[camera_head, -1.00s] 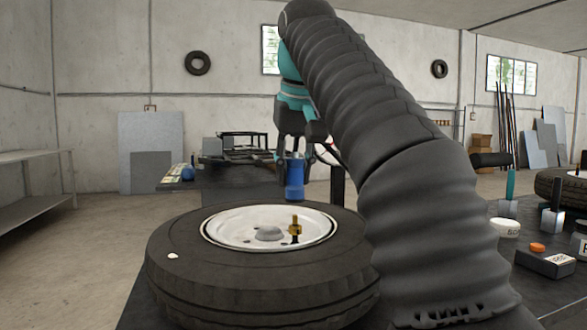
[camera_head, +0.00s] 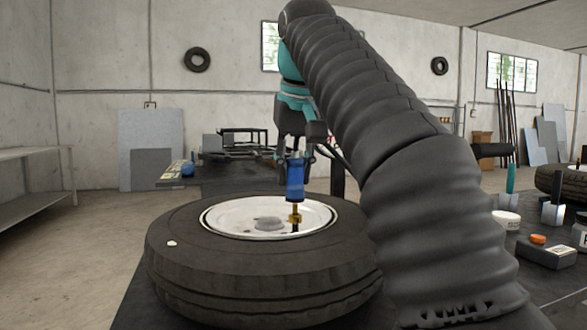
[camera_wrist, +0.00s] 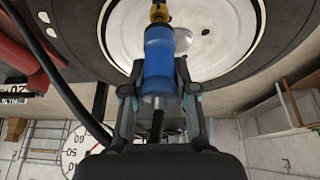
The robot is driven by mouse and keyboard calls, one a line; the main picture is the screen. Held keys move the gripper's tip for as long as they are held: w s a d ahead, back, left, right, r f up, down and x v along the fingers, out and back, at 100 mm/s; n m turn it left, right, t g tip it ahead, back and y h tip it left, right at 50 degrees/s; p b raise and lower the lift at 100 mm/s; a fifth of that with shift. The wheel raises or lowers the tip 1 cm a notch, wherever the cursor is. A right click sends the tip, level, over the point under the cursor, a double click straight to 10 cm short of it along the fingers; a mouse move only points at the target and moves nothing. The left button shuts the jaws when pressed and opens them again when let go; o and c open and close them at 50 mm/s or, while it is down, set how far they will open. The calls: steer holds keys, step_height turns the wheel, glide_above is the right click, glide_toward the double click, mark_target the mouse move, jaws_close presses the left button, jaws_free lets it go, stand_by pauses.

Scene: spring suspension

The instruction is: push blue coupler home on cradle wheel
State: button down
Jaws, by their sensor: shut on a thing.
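The cradle wheel (camera_head: 190,262) lies flat in the head view, a black tyre around a white rim (camera_head: 240,217). A brass valve stem (camera_head: 296,215) stands on the right part of the rim. The blue coupler (camera_head: 295,180) is upright directly above the stem, its lower end at the stem's top. My gripper (camera_head: 293,157) is shut on the coupler from above. In the wrist view, the coupler (camera_wrist: 158,62) sits between my fingers, with the brass piece (camera_wrist: 159,12) at its far end. I cannot tell how far the coupler sits over the stem.
A dark hose (camera_wrist: 62,85) and a round dial gauge (camera_wrist: 80,148) show in the wrist view. At the right of the head view are a white-lidded tub (camera_head: 507,219), a dark box (camera_head: 545,252) and another wheel (camera_head: 565,188). A small white bit (camera_head: 171,243) lies on the tyre.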

steer(key=shift+f+b, duration=0.75)
steer(key=shift+f, duration=0.3)
steer(key=c, duration=0.8)
jaws_free()
steer(key=shift+r, duration=0.1)
